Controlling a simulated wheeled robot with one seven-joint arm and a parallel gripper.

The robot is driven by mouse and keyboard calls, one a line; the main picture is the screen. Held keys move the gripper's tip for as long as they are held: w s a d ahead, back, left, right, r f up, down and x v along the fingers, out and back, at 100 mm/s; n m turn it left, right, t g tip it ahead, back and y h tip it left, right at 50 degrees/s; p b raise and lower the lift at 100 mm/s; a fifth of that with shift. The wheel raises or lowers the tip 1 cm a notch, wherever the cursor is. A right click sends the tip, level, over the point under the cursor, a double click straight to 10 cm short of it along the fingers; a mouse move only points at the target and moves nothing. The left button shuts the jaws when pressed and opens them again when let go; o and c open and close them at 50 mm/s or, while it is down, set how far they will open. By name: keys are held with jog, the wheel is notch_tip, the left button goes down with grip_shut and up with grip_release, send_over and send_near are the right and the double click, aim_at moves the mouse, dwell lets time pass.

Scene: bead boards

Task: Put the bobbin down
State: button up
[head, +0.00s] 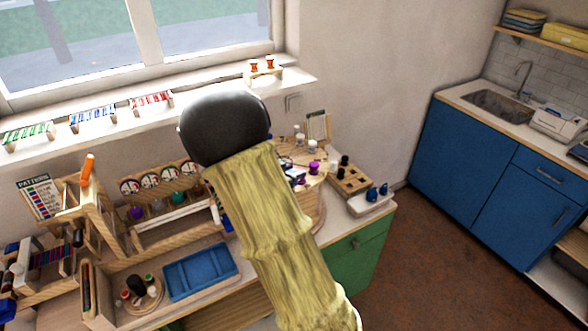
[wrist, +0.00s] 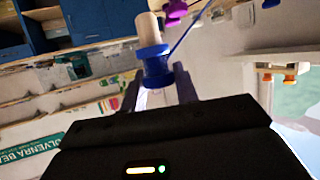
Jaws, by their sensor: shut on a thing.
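In the wrist view, my gripper (wrist: 158,74) is shut on a blue bobbin (wrist: 153,56) with a cream upper end, held between the two fingers. A dark blue strand (wrist: 189,32) runs from near the bobbin to the upper right. A purple bobbin (wrist: 175,9) is beyond it. In the head view my arm covers the gripper, so the held bobbin cannot be made out clearly there. Whether it touches any surface cannot be told.
A round wooden stand with purple (head: 313,167) and white bobbins (head: 313,145) is right of my arm. A wooden block with holes (head: 350,180) and a white tray with blue pieces (head: 371,203) stand farther right. A blue tray (head: 201,273) lies left. Racks crowd the far left.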

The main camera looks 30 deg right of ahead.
jog(key=shift+w+a+f+n, duration=0.1)
jog(key=shift+a+f+n, duration=0.25)
jog(key=shift+f, duration=0.25)
jog(key=a+f+n+t+y, duration=0.4)
jog(key=a+f+n+y, duration=0.2)
jog(key=f, duration=0.4)
jog(key=a+f+n+t+y, duration=0.4)
jog(key=a+f+n+y, duration=0.2)
jog(key=a+f, duration=0.3)
notch_tip(320, 180, down, 2)
jog(key=shift+s+a+f, duration=0.15)
jog(key=shift+s, duration=0.1)
jog(key=shift+n, duration=0.25)
